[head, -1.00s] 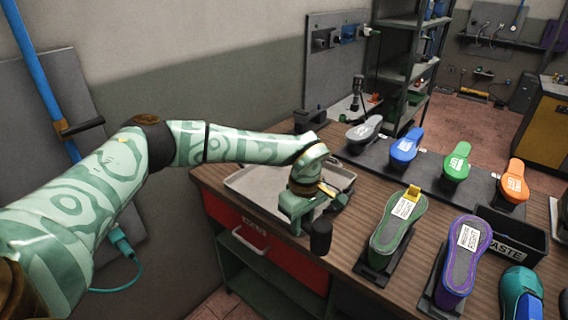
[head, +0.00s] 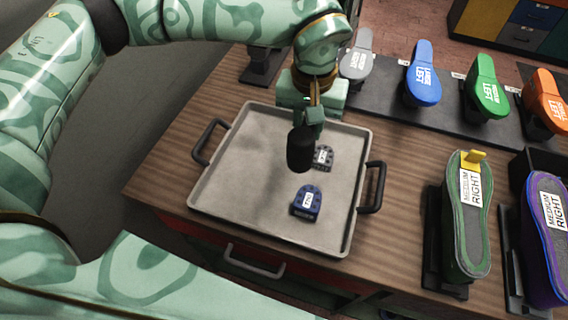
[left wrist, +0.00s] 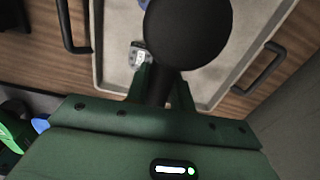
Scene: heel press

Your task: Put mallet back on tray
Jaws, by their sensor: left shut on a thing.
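My left gripper (head: 311,122) is shut on the mallet, whose black head (head: 300,150) hangs below the fingers over the back right part of the grey tray (head: 225,190). The head seems to be above the tray floor; I cannot tell how far. In the left wrist view the round mallet head (left wrist: 188,28) fills the top middle, with its handle between the green fingers (left wrist: 162,90). It hides part of the tray there. My right gripper is not in view.
On the tray lie a blue heel piece (head: 307,202) and a dark grey one (head: 323,158), close to the mallet. The tray has black handles (head: 375,187). Shoe soles on stands, including a green one (head: 468,215), are to the right. The tray's left half is clear.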

